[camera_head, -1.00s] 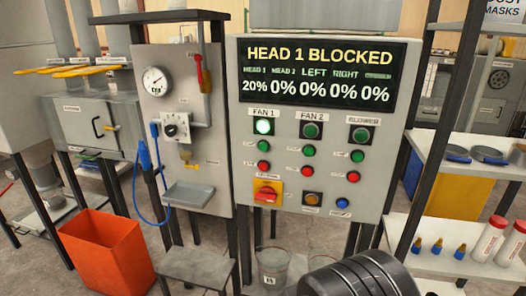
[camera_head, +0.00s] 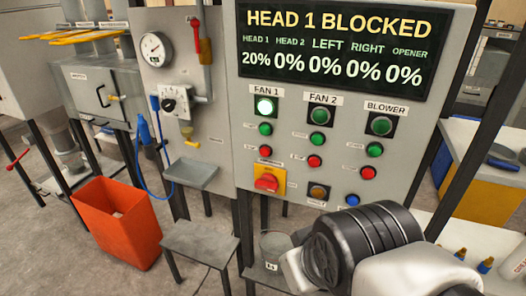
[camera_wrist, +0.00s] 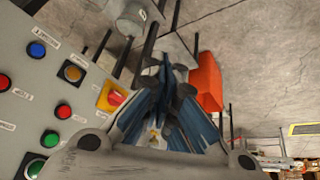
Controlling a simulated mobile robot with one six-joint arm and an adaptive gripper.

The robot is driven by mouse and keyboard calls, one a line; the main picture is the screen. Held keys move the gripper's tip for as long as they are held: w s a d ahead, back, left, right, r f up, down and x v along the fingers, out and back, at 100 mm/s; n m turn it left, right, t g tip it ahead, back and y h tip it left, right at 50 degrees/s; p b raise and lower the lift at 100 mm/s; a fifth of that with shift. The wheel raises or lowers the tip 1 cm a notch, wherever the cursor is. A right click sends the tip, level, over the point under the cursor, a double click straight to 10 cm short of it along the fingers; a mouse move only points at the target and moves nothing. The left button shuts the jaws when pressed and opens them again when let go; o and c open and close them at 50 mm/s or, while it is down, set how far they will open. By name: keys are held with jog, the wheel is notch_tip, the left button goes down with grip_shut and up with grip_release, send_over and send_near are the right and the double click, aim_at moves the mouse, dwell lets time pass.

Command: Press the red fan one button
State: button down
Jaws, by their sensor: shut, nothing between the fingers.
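The red Fan 1 button (camera_head: 266,146) is on the grey control panel (camera_head: 300,205), in the left column, below a green button (camera_head: 265,129) and above a red rotary switch (camera_head: 267,182) on a yellow plate. My gripper (camera_wrist: 168,80) is shut and empty in the wrist view. In that view the panel lies to its left, with the rotary switch (camera_wrist: 114,98) close beside the fingers. The red Fan 1 button appears hidden behind my gripper's body there. In the head view only my wrist and arm show, in front of the panel's lower right; the fingers are hidden.
The display (camera_head: 340,48) reads HEAD 1 BLOCKED, 20% for Head 1; the Fan 1 lamp (camera_head: 264,107) glows. An orange bin (camera_head: 120,225), a grey stool (camera_head: 200,240) and a bucket (camera_head: 274,246) stand below. A shelf post (camera_head: 478,110) rises at right.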

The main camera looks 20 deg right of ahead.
aim_at(265, 152)
jog(key=w+a+n+t+p, duration=0.2)
jog(key=w+n, duration=0.4)
jog(key=w, duration=0.8)
jog(key=w+a+n+t+y+p, duration=0.1)
jog(key=w+n+t, duration=0.4)
jog(key=w, duration=0.8)
jog(key=f+n, duration=0.1)
jog(key=n, duration=0.1)
jog(key=shift+w+a+n+p, duration=0.3)
jog(key=shift+w+a+p, duration=0.05)
jog(key=shift+w+p, duration=0.05)
jog(key=shift+w+d, duration=0.1)
jog(key=w+d+p, duration=0.2)
jog(key=w+d, duration=0.3)
jog(key=w, duration=0.2)
jog(key=shift+w+d, duration=0.1)
jog(key=shift+w+d+b, duration=0.2)
jog(key=shift+b, duration=0.1)
